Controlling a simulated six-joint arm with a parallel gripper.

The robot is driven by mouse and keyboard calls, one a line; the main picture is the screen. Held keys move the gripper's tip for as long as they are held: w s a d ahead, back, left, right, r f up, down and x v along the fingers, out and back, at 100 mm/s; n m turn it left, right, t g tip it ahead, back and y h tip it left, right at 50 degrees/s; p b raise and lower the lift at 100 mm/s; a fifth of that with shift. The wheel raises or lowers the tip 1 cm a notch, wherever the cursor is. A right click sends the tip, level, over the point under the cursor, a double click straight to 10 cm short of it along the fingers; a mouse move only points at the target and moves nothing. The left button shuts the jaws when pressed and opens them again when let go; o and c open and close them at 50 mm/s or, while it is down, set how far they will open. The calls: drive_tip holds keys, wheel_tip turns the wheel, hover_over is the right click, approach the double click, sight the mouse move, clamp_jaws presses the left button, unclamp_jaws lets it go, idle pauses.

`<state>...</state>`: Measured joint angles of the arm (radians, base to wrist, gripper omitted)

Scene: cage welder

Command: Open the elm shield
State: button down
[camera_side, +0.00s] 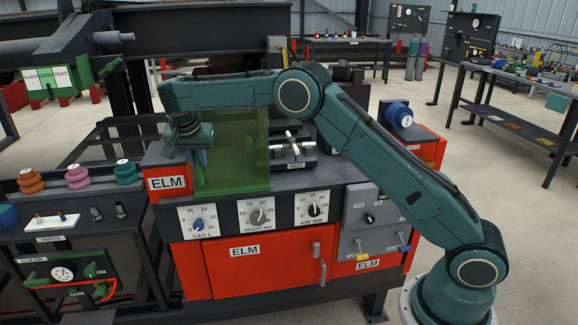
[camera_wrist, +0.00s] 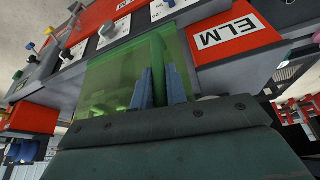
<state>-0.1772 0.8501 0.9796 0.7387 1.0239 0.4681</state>
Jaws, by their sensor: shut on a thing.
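The elm shield is a see-through green panel (camera_side: 235,160) standing upright on top of the red and grey ELM machine, in front of its bench top. In the wrist view the green shield (camera_wrist: 115,85) fills the middle, with a darker green upright bar (camera_wrist: 158,58) along one side. My gripper (camera_side: 201,158) is at the left edge of the shield in the side view. In the wrist view its two blue-grey fingers (camera_wrist: 160,88) stand on either side of the green bar and are shut on it. My wrist partly hides the contact in the side view.
Behind the shield is a metal clamp (camera_side: 292,145) on the bench top. Dials such as the gas knob (camera_side: 197,224) line the machine's front, above a red ELM door (camera_side: 262,265). A parts shelf with coloured spools (camera_side: 78,178) stands at left.

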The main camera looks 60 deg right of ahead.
drive_tip(key=shift+w+a, duration=0.55)
drive_tip(key=c, duration=1.4)
unclamp_jaws()
drive_tip(key=shift+r, duration=0.15)
drive_tip(key=s+a+r, duration=0.2)
drive_tip(key=s+a, duration=0.5)
drive_tip(key=a, duration=0.4)
drive_tip(key=shift+s+r, duration=0.15)
drive_tip(key=shift+r, duration=0.1)
